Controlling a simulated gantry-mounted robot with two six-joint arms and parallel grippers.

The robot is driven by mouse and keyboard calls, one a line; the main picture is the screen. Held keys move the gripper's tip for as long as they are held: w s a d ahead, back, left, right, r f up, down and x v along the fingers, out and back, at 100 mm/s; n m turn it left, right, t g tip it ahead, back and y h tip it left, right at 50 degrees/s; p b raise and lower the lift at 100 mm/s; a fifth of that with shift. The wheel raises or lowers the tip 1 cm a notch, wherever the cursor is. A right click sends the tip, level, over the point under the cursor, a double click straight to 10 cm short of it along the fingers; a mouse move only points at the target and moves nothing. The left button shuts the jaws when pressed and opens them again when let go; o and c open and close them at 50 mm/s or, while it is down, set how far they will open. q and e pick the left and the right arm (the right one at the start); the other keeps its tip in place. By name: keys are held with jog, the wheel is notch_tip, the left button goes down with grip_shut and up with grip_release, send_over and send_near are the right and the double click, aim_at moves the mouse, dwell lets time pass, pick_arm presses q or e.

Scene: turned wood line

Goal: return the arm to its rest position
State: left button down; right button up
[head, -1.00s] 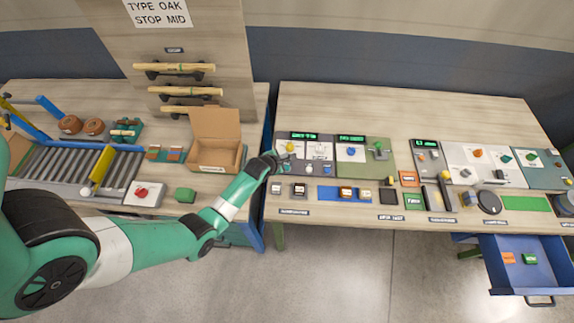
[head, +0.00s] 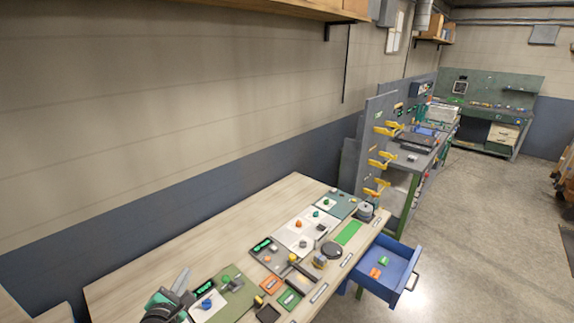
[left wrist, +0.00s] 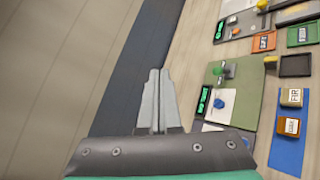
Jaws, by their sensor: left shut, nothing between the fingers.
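My left gripper (head: 178,288) shows at the lower left of the head view, above the left end of the wooden table (head: 200,250). In the left wrist view its two grey fingers (left wrist: 158,100) lie together with nothing between them. They point toward the back edge of the table and the wall, apart from the panels. The green panel with a blue knob (head: 207,304) is just right of the gripper in the head view. My right gripper is not in view.
An open blue drawer (head: 400,262) with an orange and a green block sticks out at the table's front. Control panels (head: 300,232) line the table. A pegboard bench with yellow holders (head: 385,160) stands beyond. The table's back strip is bare.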

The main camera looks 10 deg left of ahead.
pick_arm(q)
jog(key=s+d+r+m+t+h, duration=0.1)
jog(key=d+r+m+t, duration=0.3)
jog(key=r, duration=0.8)
jog(key=s+d+r+m+t+h, duration=0.2)
jog(key=d+r+m, duration=0.3)
jog(key=r, duration=0.6)
jog(key=s+d+r+m+t+h, duration=0.1)
jog(key=d+r+m+t, duration=0.35)
jog(key=r, duration=0.75)
jog(key=s+d+r+m+t+h, duration=0.1)
jog(key=s+d+r+m+t, duration=0.15)
jog(key=s+r+m, duration=0.45)
jog(key=s+d+r+m+t+h, duration=0.1)
jog(key=s+d+r+m+h, duration=0.15)
jog(key=s+r+m, duration=0.45)
notch_tip(320, 180, up, 11)
jog(key=m+p, duration=0.3)
jog(key=p, duration=1)
jog(key=shift+s+m+g+y, duration=0.3)
jog(key=shift+s+m+y, duration=0.05)
jog(key=shift+y, duration=0.1)
